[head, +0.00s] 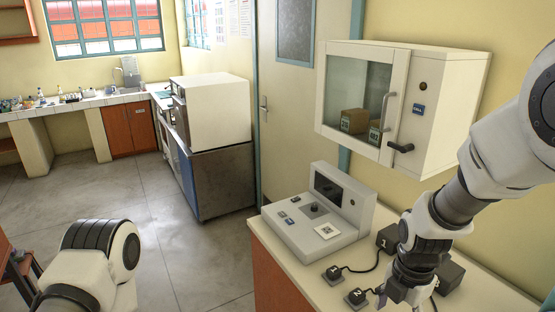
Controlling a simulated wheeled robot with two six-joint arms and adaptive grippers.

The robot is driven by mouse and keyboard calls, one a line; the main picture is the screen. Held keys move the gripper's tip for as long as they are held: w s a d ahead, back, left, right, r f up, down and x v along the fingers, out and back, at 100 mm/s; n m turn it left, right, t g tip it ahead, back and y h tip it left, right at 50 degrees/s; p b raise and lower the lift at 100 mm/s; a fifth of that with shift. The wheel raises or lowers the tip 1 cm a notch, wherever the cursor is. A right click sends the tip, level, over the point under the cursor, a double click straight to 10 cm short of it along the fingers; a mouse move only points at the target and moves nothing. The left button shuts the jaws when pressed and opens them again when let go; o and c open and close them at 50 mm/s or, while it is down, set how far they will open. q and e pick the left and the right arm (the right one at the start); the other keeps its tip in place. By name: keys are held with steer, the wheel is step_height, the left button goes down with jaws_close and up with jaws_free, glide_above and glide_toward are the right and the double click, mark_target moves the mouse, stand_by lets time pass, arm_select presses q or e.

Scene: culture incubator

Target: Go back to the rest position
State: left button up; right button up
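My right arm comes in from the right, and its gripper (390,296) points down over the counter at the bottom edge. The fingers are small and partly cut off, so I cannot tell if they are open or shut. My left arm shows only as white links at the lower left; its gripper is out of the picture. The white incubator cabinet (447,110) hangs on the wall above the counter. Its glass door (352,85) looks shut, with a light bar handle and a dark latch (400,147).
A grey control console (300,232) with a small screen and knob stands on the counter (279,256). Open floor (180,240) spreads left of the counter.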

steer(key=s+d+f+m+g+b, duration=0.1)
steer(key=s+f+m+b, duration=0.25)
steer(key=s+f, duration=0.7)
steer(key=s+d+f+m+g+b, duration=0.1)
steer(key=s+f+m+g+b, duration=0.15)
steer(key=s+f+m, duration=0.75)
steer(key=s+f+g+b, duration=0.1)
steer(key=s+f+b, duration=0.4)
steer(key=f, duration=1.2)
arm_select(q)
step_height(320, 180, down, 10)
steer(key=p, duration=0.1)
arm_select(e)
steer(key=w+m+t, duration=0.1)
steer(key=m, duration=0.2)
steer(key=w+m+t, duration=0.2)
steer(key=m, duration=0.2)
steer(key=w+m+t, duration=0.1)
steer(key=m, duration=0.3)
steer(key=shift+w+d+r+t, duration=0.15)
steer(key=shift+w+d+t, duration=0.1)
steer(key=shift+w, duration=0.15)
steer(key=shift+s+a, duration=0.1)
